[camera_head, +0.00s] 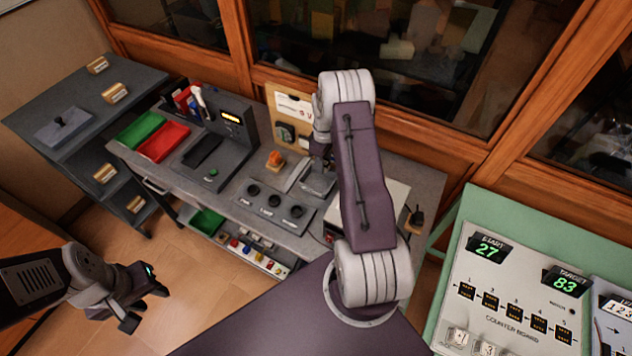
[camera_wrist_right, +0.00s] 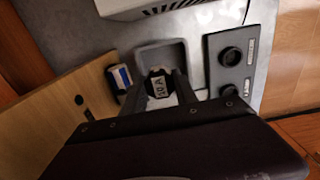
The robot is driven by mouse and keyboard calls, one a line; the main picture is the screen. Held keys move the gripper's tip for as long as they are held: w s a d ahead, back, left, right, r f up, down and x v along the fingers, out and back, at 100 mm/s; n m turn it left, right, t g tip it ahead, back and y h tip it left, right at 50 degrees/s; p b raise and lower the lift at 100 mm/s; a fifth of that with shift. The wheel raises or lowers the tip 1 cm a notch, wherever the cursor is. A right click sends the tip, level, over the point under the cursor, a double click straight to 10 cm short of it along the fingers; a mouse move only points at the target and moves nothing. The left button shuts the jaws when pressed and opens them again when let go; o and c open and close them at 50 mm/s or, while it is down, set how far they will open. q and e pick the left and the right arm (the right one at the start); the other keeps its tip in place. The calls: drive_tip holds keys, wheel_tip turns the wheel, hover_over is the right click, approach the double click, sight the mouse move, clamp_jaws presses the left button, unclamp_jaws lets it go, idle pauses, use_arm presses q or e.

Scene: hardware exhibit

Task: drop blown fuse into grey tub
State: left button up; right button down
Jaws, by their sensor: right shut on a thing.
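My right gripper (camera_wrist_right: 159,92) is shut on a black fuse (camera_wrist_right: 158,83) with a white label, seen between the fingers in the right wrist view. The grey tub (camera_wrist_right: 163,54) lies just beyond the fuse there, and its visible inside looks empty. The fuse overlaps the tub's near edge in the picture; its height above it is unclear. In the head view the tub (camera_head: 318,184) sits on the grey bench under my right arm, which hides the fuse and most of the right gripper. My left gripper (camera_head: 145,304) is open and empty at the lower left, over the floor.
An orange-topped item (camera_head: 275,160), a red tray (camera_head: 163,141) and a green tray (camera_head: 139,130) are also on the bench (camera_head: 232,184). A wooden board (camera_wrist_right: 58,115) carries a blue-and-white piece (camera_wrist_right: 121,77). A green counter table stands right.

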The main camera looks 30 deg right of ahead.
drive_tip(key=b, duration=0.5)
hover_over(323, 184)
wheel_tip(323, 184, down, 6)
drive_tip(key=shift+a+f, duration=0.1)
drive_tip(key=shift+p, duration=0.35)
drive_tip(key=c, duration=0.9)
unclamp_jaws()
drive_tip(key=shift+r, duration=0.2)
wheel_tip(323, 184, up, 9)
drive_tip(key=shift+b, duration=0.65)
